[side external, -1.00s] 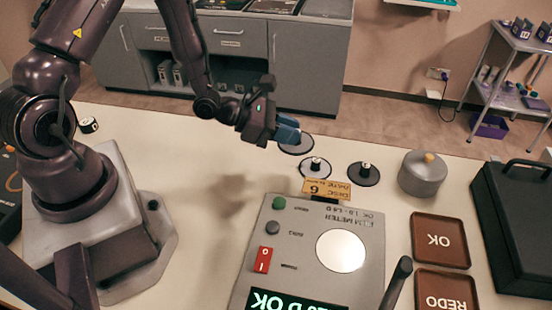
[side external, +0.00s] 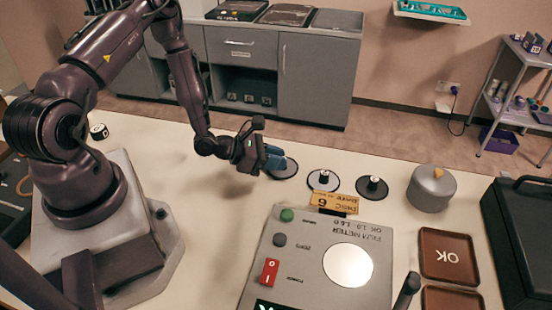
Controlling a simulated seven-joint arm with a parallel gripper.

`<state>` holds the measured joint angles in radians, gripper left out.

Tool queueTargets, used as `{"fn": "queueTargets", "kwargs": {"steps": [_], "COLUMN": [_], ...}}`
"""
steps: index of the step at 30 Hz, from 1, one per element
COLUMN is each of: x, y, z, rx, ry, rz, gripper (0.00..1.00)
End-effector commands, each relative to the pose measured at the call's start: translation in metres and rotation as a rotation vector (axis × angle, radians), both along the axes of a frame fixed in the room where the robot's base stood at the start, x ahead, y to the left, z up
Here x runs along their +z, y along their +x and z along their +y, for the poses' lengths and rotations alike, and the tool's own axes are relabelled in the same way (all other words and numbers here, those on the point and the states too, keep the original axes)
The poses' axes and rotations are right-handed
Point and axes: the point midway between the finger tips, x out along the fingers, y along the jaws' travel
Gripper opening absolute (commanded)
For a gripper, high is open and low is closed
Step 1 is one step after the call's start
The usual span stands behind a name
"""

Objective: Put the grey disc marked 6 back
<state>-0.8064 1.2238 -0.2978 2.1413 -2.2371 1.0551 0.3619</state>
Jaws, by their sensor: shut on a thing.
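My gripper (side external: 276,158), with blue fingers, is shut on the knob of a grey disc (side external: 285,171) at the left end of a short row of discs. The fingers hide the knob and part of the top. I see no number on it, and cannot tell whether it touches the table. A pale-topped disc (side external: 323,181) with a dark knob lies to its right, and a black disc (side external: 372,188) beyond that. A yellow card (side external: 333,203) reading "DISC 6" upside down stands at the meter's back edge.
The grey meter (side external: 310,265) with a round white plate (side external: 347,266) stands in front of the discs. A lidded grey pot (side external: 431,189), a brown OK tray (side external: 449,277) and a black case (side external: 522,235) are at the right.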

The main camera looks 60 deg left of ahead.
Motion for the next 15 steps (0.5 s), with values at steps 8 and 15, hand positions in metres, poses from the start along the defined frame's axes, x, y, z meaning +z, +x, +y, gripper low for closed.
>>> {"fn": "queueTargets", "kwargs": {"steps": [8, 15], "x": [-0.0021, -0.0051], "y": [0.0001, 0.0000], "z": [0.0000, 0.0000], "rx": [0.000, 0.000], "ry": [0.000, 0.001], "rz": [-0.001, 0.000], "gripper": [0.00, 0.44]}}
